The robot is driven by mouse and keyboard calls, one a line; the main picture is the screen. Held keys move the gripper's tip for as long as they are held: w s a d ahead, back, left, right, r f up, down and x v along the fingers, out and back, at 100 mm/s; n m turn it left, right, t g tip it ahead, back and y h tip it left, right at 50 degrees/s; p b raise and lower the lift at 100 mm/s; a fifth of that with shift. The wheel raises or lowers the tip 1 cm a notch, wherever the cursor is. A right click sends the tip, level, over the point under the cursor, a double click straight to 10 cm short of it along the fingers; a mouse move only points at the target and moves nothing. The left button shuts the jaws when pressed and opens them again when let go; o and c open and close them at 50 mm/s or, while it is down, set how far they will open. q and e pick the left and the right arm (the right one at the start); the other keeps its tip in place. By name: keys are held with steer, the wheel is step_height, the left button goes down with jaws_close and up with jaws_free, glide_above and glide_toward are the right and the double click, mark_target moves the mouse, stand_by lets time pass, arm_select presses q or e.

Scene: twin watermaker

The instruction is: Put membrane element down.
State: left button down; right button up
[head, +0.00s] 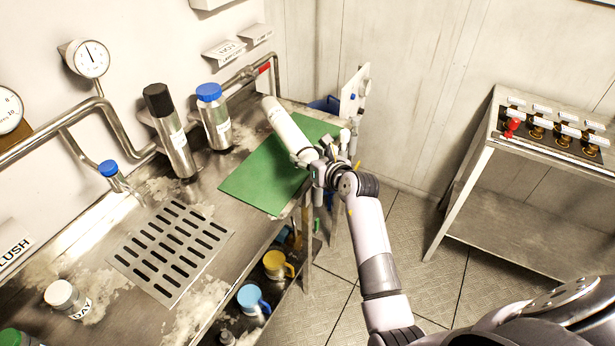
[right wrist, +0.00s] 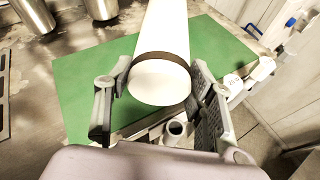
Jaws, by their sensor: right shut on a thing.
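The membrane element is a white cylinder (head: 286,128) held over the green mat (head: 252,176) on the steel bench. My right gripper (head: 318,170) is shut on its near end. In the right wrist view the white membrane element (right wrist: 162,60) lies between the two fingers of the right gripper (right wrist: 160,92), with a dark band around it near its end. The green mat (right wrist: 82,95) shows beneath it. I cannot tell whether the element touches the mat. My left gripper is not in view.
A black-capped steel cylinder (head: 177,140) and a blue-capped bottle (head: 215,120) stand left of the mat. A slotted drain (head: 170,250) is in the bench. Blue (head: 250,300) and yellow-lidded (head: 276,265) jugs sit below. A side table (head: 540,150) stands at right.

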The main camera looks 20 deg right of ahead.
step_height(320, 180, down, 8)
steer(key=shift+r, duration=0.1)
steer(key=o, duration=1.7)
steer(key=shift+c, duration=0.2)
steer(key=v, duration=1.2)
steer(key=shift+b, duration=0.45)
steer(key=shift+s+f, duration=0.1)
steer(key=shift+f, duration=0.15)
